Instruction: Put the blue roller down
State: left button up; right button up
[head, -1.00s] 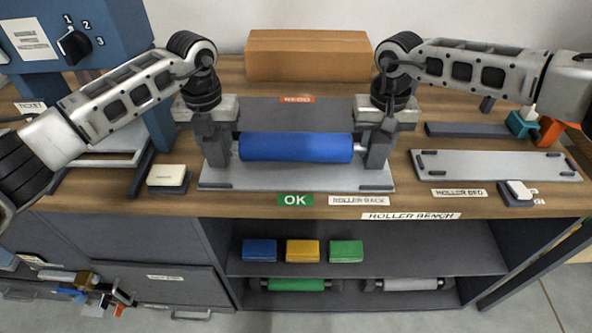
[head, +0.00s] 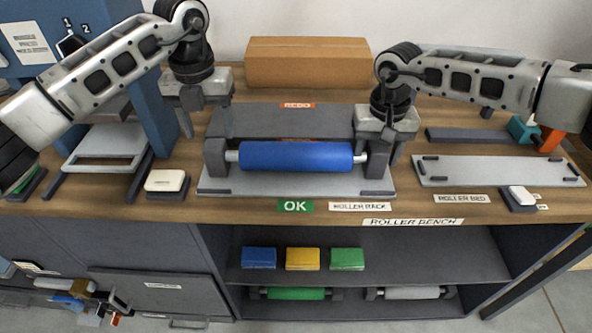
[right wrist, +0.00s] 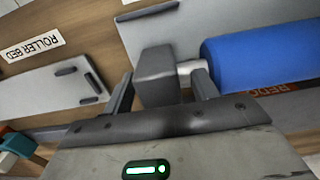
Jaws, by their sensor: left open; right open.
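The blue roller (head: 296,156) lies level on the grey roller rack (head: 290,184), its metal shaft ends at the two dark end posts. It also shows in the right wrist view (right wrist: 255,50). My left gripper (head: 188,122) is open and empty, up and to the left of the rack's left post (head: 214,158). My right gripper (head: 388,148) is open at the rack's right end. In the right wrist view its fingers (right wrist: 163,92) stand either side of the right post (right wrist: 155,75) and shaft end, apart from the roller's blue body.
A green OK label (head: 295,206) is on the bench front edge, and a REDO label (head: 298,105) is behind the roller. A cardboard box (head: 308,64) stands at the back. The grey roller bed (head: 500,171) at right is empty. A green roller (head: 296,293) sits on the lower shelf.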

pick_arm(q)
notch_tip(320, 180, up, 4)
jog(key=shift+r, duration=0.35)
pick_arm(e)
jog(key=shift+r, duration=0.3)
notch_tip(320, 180, up, 12)
jog(key=shift+f, duration=0.25)
